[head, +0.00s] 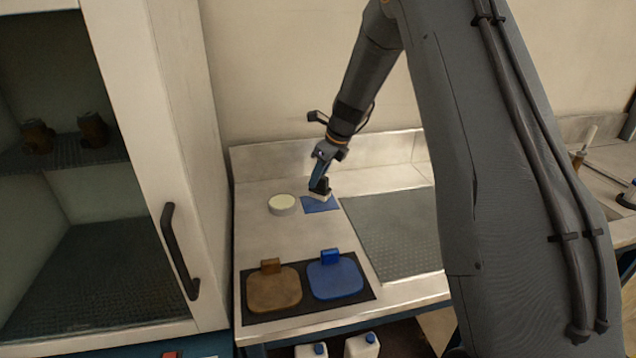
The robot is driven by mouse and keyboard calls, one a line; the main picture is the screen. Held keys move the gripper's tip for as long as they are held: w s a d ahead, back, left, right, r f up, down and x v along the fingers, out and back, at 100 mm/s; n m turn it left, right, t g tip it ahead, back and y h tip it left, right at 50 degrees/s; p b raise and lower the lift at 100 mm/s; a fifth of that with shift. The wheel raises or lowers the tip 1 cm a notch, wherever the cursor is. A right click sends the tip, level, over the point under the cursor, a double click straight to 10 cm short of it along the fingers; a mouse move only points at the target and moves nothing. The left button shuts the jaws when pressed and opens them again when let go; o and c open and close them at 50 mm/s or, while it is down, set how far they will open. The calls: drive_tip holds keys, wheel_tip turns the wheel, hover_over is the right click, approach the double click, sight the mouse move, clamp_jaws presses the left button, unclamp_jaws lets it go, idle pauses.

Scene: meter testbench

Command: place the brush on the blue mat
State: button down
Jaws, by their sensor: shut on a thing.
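The blue mat (312,206) is a small flat blue piece on the bench counter, right of a round white thing. My gripper (320,182) points down over the mat and is shut on the brush (326,195). The brush shows as a small dark piece with a pale lower end, just below the fingers and over the mat. The gripper and brush hide part of the mat. I cannot tell whether the brush touches the mat.
A round white pot (283,205) stands close left of the mat. In front, a black tray (310,302) holds a brown plate and a blue plate. A grey ribbed panel (395,235) lies right. An open cabinet (160,150) with a handle stands left.

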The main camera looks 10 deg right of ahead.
drive_tip(key=shift+f, duration=1.1)
drive_tip(key=shift+f, duration=0.15)
drive_tip(key=c, duration=1.6)
unclamp_jaws()
drive_tip(key=shift+o, duration=0.2)
drive_tip(key=b+v, duration=0.3)
drive_tip(key=v, duration=0.8)
drive_tip(key=s+a+f+n+h, duration=0.1)
drive_tip(key=s+f+n, duration=0.1)
drive_tip(key=s+n, duration=0.6)
drive_tip(key=s+f+n+g+h, duration=0.1)
drive_tip(key=s+f+n, duration=0.1)
drive_tip(key=s+n, duration=0.7)
drive_tip(key=s+a+f+n+h, duration=0.1)
drive_tip(key=s+f+n, duration=0.1)
drive_tip(key=s+n, duration=0.7)
drive_tip(key=shift+s+a+f+g, duration=0.1)
drive_tip(key=shift+s+g, duration=0.05)
drive_tip(key=shift+s, duration=0.85)
drive_tip(key=shift+s+a+f+g, duration=0.1)
drive_tip(key=shift+s+a, duration=0.05)
drive_tip(key=shift+s, duration=0.9)
drive_tip(key=shift+s+a+f+g, duration=0.1)
drive_tip(key=shift+s+f+g, duration=0.05)
drive_tip(key=shift+s, duration=0.85)
drive_tip(key=shift+s+f+n, duration=0.15)
drive_tip(key=shift+s+n, duration=0.35)
